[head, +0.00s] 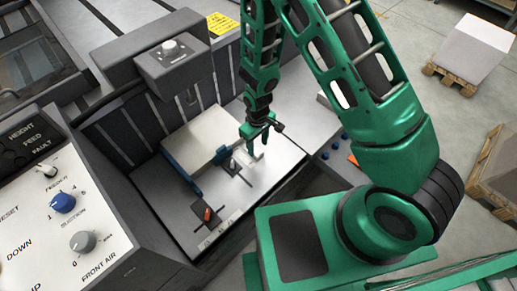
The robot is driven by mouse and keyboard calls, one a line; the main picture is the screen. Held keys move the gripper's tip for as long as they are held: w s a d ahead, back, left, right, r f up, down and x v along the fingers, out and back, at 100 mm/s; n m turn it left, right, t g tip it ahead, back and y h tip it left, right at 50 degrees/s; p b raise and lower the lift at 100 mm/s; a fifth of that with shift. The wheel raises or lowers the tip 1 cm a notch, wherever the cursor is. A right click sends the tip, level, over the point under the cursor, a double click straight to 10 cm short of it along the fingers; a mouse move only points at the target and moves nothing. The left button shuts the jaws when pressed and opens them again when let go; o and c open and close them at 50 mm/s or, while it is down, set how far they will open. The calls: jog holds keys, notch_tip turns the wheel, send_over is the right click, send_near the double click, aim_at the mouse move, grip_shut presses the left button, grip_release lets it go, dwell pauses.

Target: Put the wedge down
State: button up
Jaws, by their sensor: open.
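My gripper (256,142), green with dark parts, points down over the bright metal plate (262,187), near the right end of the pale block. Its jaws are open. A small pale piece (258,154) shows at or just below the fingertips; it is too small to tell whether it is the wedge or whether it touches the plate. I cannot make out the wedge for certain elsewhere. A small orange piece (353,160) lies on the grey surface to the right of the gripper.
A pale block (200,137) with a blue edge stands left of the gripper. A dark fitting with an orange-red part (207,214) sits on the plate's front left. A control panel (60,215) with knobs fills the left. Blue knobs (336,145) stand right of the plate.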

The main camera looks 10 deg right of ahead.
aim_at(258, 152)
notch_tip(258, 152, up, 7)
dwell(0.3)
jog(key=shift+f, duration=0.1)
jog(key=s+d+r+m, duration=0.3)
jog(key=d+r+m, duration=0.3)
jog(key=d+r, duration=1.4)
jog(key=s+d+r+m, duration=0.3)
jog(key=s+d+r, duration=0.2)
jog(key=s, duration=0.5)
jog(key=s+d+r+m, duration=0.4)
jog(key=s+d+r, duration=0.2)
jog(key=s, duration=0.4)
jog(key=shift+r, duration=0.25)
